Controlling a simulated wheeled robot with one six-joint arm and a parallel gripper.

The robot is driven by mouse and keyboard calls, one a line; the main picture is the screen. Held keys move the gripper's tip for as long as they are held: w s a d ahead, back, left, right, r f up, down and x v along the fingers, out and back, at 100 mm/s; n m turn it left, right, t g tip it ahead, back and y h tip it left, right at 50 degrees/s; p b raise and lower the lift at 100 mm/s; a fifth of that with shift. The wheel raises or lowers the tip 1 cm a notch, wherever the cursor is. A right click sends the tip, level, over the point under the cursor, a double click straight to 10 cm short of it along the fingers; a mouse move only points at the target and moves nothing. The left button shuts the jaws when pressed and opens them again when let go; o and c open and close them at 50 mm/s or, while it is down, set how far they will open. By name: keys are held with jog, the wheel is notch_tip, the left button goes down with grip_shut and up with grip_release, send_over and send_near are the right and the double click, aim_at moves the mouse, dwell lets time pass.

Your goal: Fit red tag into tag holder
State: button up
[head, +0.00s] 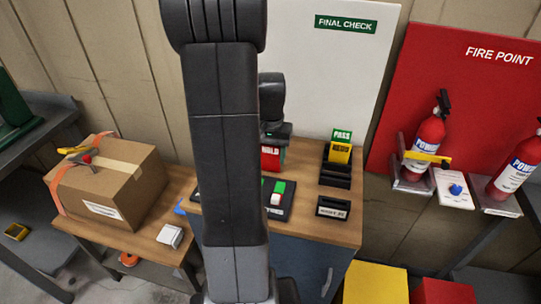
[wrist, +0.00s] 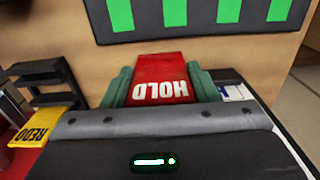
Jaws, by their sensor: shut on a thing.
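The red tag (head: 270,158), lettered HOLD, is between the green fingers of my gripper (head: 275,135). In the wrist view, the tag (wrist: 162,72) sits between the two green fingers, which are shut on it. The black tag holder (head: 336,181) stands on the bench to the right of my gripper in the head view. A green PASS tag (head: 342,135) and a yellow REDO tag (head: 339,154) stand at its back. The holder (wrist: 45,72) and the REDO tag (wrist: 30,127) show at the left of the wrist view. My gripper is apart from the holder.
A small black labelled block (head: 333,207) sits near the bench's front. A cardboard box (head: 110,180) stands left; fire extinguishers (head: 430,136) hang right.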

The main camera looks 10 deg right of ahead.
jog(key=shift+f, duration=0.55)
jog(key=o, duration=1)
jog(key=shift+f, duration=0.1)
